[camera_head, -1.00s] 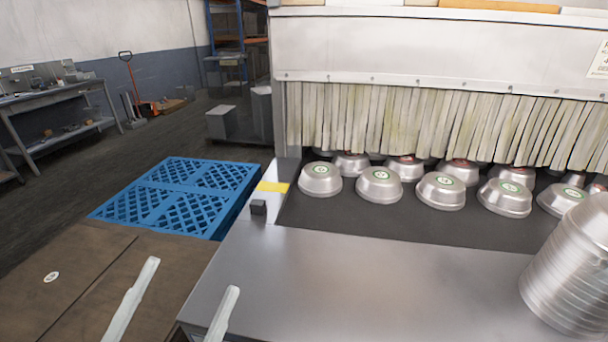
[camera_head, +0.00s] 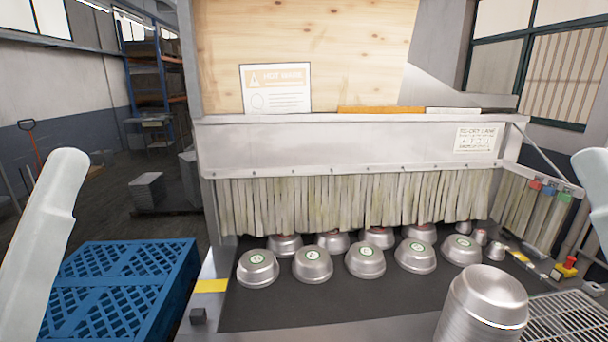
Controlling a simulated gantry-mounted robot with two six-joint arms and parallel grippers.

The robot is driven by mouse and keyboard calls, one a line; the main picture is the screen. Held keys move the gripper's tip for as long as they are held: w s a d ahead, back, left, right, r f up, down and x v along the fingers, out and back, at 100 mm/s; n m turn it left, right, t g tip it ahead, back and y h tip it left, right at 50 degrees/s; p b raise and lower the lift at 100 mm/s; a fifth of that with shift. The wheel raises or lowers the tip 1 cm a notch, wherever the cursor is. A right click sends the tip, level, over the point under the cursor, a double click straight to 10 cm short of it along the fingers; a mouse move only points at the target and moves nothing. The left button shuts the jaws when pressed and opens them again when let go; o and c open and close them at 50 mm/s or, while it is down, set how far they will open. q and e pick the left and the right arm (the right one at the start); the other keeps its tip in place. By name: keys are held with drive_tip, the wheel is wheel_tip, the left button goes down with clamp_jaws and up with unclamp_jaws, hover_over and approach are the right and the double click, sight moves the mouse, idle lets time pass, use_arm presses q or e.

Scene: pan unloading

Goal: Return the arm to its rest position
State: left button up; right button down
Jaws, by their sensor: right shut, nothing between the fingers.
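My left arm's pale white end (camera_head: 40,245) rises at the left edge, in front of the blue pallet. The frame does not show whether its gripper is open or shut. My right gripper (camera_head: 592,195) shows as a pale white piece cut off by the right edge, shut and empty, clear of the pans. Several upturned metal pans with round green labels (camera_head: 312,263) sit on the dark belt (camera_head: 290,305) before the curtain. A stack of metal pans (camera_head: 485,305) stands at the lower right.
The hooded machine (camera_head: 340,145) with a strip curtain (camera_head: 340,203) spans the middle. A blue pallet (camera_head: 125,285) lies on the floor at left. A wire rack (camera_head: 570,318) and a red stop button (camera_head: 570,262) are at right. The belt's front is bare.

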wheel_tip(320, 180, up, 28)
drive_tip(key=p, duration=2.4)
drive_tip(key=shift+f, duration=0.2)
